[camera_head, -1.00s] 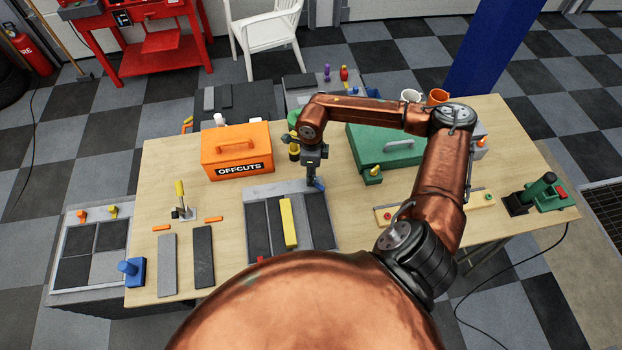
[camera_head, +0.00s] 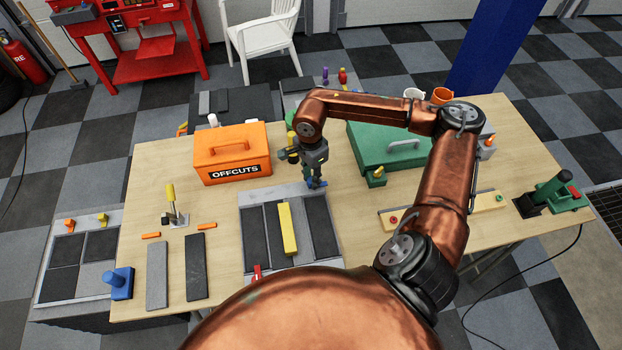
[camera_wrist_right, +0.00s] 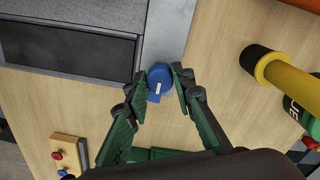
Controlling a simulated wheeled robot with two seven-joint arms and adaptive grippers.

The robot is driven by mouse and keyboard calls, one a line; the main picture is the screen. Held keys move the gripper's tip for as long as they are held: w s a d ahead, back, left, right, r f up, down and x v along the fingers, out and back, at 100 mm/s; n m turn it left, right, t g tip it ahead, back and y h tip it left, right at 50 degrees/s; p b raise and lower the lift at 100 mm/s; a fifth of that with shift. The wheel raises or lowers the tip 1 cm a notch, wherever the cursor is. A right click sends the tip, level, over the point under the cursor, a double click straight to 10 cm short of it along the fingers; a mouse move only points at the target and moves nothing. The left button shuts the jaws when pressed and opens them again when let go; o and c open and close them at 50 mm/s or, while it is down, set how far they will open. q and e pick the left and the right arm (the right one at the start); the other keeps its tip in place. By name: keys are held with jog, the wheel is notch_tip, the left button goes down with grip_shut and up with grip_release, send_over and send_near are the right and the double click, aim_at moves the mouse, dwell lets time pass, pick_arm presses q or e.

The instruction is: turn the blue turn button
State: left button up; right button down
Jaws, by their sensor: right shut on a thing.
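The blue turn button (camera_wrist_right: 158,79) sits at the corner of a grey panel in the right wrist view. It has a round body and a tab with a white mark that points down in the picture. My right gripper (camera_wrist_right: 159,76) has its two green-padded fingers on either side of the button, shut on it. In the head view, the right gripper (camera_head: 316,179) points down at the far right corner of the grey tray (camera_head: 268,195), and little of the blue button (camera_head: 321,184) shows past the fingers. My left gripper is out of view.
An orange OFFCUTS box (camera_head: 231,153) stands left of the gripper. A green case (camera_head: 376,146) stands to its right. A yellow bar (camera_head: 287,229) lies on the tray. A yellow-and-black cylinder (camera_wrist_right: 283,72) lies to the right in the wrist view.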

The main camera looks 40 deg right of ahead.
jog(key=shift+a, duration=0.1)
dwell(0.3)
jog(key=c, duration=1.7)
grip_release()
jog(key=shift+o, duration=0.2)
jog(key=shift+r, duration=0.1)
notch_tip(320, 180, up, 12)
jog(key=shift+w, duration=0.2)
